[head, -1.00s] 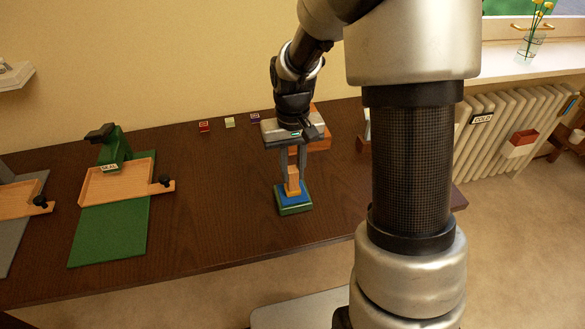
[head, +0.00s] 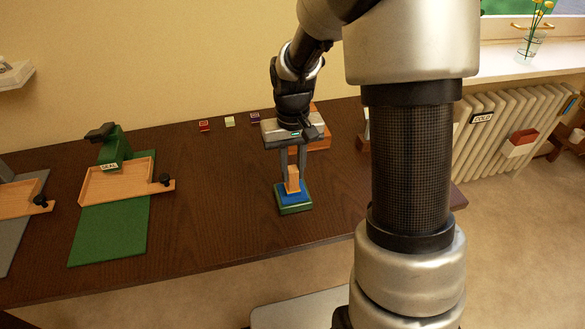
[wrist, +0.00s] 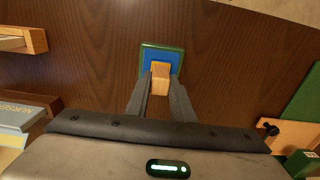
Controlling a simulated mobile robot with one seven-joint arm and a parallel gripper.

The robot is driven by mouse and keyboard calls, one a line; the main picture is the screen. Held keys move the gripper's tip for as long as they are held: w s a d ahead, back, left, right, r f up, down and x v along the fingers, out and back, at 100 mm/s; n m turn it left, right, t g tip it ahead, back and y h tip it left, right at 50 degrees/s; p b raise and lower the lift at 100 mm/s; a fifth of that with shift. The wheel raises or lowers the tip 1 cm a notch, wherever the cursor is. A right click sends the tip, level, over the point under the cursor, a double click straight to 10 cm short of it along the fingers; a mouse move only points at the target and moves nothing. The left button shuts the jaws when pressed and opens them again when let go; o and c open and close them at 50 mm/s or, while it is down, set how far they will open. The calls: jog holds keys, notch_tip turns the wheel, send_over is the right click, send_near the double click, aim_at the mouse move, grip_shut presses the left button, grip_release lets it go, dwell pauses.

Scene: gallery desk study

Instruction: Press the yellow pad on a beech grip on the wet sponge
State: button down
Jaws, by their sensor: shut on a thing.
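My gripper (head: 292,172) is shut on the beech grip (head: 292,182), a small upright wooden block; the wrist view also shows the grip (wrist: 160,82) between the two fingers. An orange-yellow strip at the grip's lower end looks like the yellow pad, but its underside is hidden. The blue sponge (head: 292,199) lies in a low green dish (head: 296,210) directly below the grip. The sponge (wrist: 148,60) also shows around the grip in the wrist view. I cannot tell whether the pad touches the sponge.
To the left, a green stamp stand marked SEAL (head: 113,147) is by a wooden tray (head: 118,185) on a green mat (head: 108,237). Small red, pale green and purple blocks line the back. A wooden box (head: 322,140) is behind my gripper. Desk between mat and dish is clear.

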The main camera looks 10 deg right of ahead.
jog(key=shift+f, duration=0.1)
jog(key=shift+r+p, duration=2.85)
jog(key=shift+r, duration=0.75)
jog(key=shift+d, duration=0.1)
